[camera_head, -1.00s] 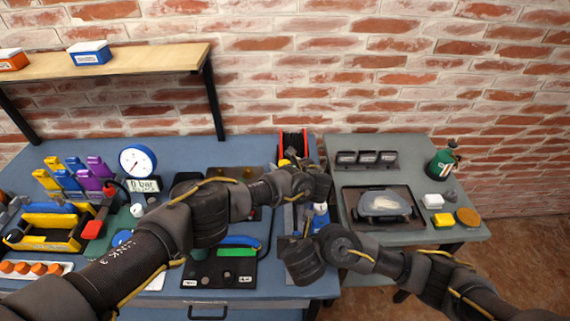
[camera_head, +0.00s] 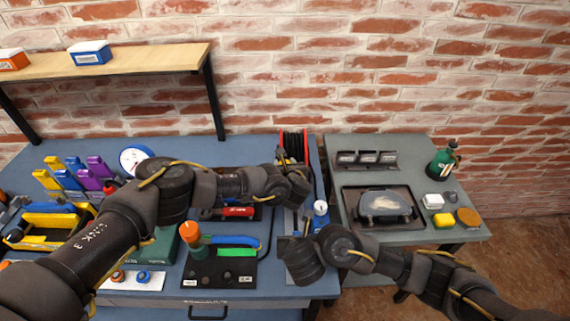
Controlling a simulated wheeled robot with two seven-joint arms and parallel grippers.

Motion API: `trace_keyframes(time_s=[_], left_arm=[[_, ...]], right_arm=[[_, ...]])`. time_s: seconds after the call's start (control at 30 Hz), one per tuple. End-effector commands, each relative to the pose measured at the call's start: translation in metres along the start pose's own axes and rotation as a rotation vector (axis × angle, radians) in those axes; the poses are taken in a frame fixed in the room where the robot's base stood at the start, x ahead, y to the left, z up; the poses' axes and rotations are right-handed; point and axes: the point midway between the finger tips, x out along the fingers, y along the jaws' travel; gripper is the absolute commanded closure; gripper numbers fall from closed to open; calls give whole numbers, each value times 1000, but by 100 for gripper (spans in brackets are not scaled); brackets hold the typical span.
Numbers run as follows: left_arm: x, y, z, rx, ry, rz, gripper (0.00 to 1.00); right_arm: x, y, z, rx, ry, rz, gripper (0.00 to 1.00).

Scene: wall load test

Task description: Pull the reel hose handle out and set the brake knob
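The red and black hose reel (camera_head: 293,146) stands at the back right of the blue workbench. A small yellow part shows at its foot, just behind my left gripper. My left gripper (camera_head: 302,187) is in front of the reel, and its fingers are largely hidden by its own wrist. The hose handle cannot be made out.
A black panel with an orange knob, a blue handle (camera_head: 235,240) and a green block lies in front of my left arm. A pressure gauge (camera_head: 134,160) stands behind that arm. A grey side table (camera_head: 350,145) on the right holds a tray, a green bottle and sponges.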

Motion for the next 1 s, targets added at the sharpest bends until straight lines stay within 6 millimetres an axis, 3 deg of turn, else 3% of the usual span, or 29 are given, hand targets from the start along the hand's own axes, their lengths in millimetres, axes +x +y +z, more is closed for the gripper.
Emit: trace_keyframes(time_s=[0.37, 0.4, 0.57, 0.87, 1.0], left_arm=[[0, 0, 2, 14, 0, -41, 86], [0, 0, 2, 14, 0, -40, 62], [0, 0, 1, 14, 1, -40, 41], [-1, 0, 2, 14, 1, -39, 41], [-6, 0, 16, 13, 1, -40, 41]], right_arm=[[0, 1, -1, -2, 2, 1, 96], [0, 1, -1, -2, 2, 1, 96], [0, 1, -1, -2, 2, 2, 96], [0, 1, -1, -1, 2, 2, 96], [0, 1, -1, -1, 2, 2, 96]])
